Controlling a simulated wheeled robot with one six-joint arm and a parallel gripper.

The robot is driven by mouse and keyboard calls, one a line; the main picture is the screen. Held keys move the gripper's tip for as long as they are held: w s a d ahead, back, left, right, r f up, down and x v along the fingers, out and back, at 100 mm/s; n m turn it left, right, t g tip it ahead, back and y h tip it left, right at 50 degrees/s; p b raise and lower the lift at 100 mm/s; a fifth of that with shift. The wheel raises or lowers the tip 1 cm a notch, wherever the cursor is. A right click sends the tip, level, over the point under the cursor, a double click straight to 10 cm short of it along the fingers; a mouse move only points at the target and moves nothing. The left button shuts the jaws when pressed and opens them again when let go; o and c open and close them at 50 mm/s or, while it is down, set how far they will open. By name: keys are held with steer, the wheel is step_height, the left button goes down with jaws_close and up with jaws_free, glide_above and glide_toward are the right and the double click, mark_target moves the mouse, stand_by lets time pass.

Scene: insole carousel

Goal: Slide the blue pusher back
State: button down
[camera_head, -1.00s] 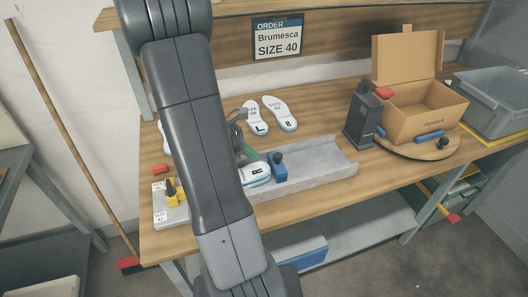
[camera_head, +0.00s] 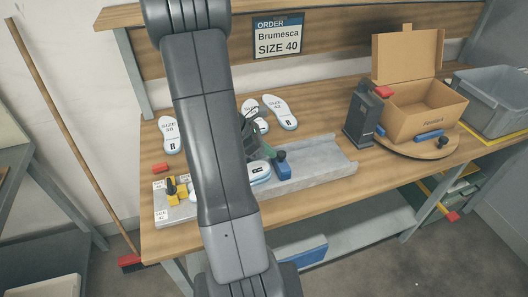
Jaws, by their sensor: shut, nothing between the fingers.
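The blue pusher (camera_head: 284,171) with a black knob on top stands in the grey channel (camera_head: 325,163), right of the middle of the view. A white and blue insole (camera_head: 261,173) lies against its left side. My gripper (camera_head: 252,140) is shut and empty, just left of the pusher and above the insole. My arm hides much of the gripper and the left part of the channel. I cannot tell whether the fingertips touch anything.
Several insoles, such as the pair's right one (camera_head: 280,110), lie behind the channel. A yellow part with a dark knob (camera_head: 177,191) is at its left end. An open cardboard box (camera_head: 425,110) and a dark upright holder (camera_head: 362,115) stand at the right.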

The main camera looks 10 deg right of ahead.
steer(key=w+d, duration=0.1)
steer(key=d, duration=0.5)
steer(key=w+d+b, duration=0.1)
steer(key=d, duration=0.6)
steer(key=w+d, duration=0.2)
steer(key=d, duration=0.5)
steer(key=shift+d, duration=0.45)
steer(key=shift+r, duration=0.1)
steer(key=shift+w+r, duration=0.1)
steer(key=a+f+v, duration=0.2)
steer(key=v, duration=1.1)
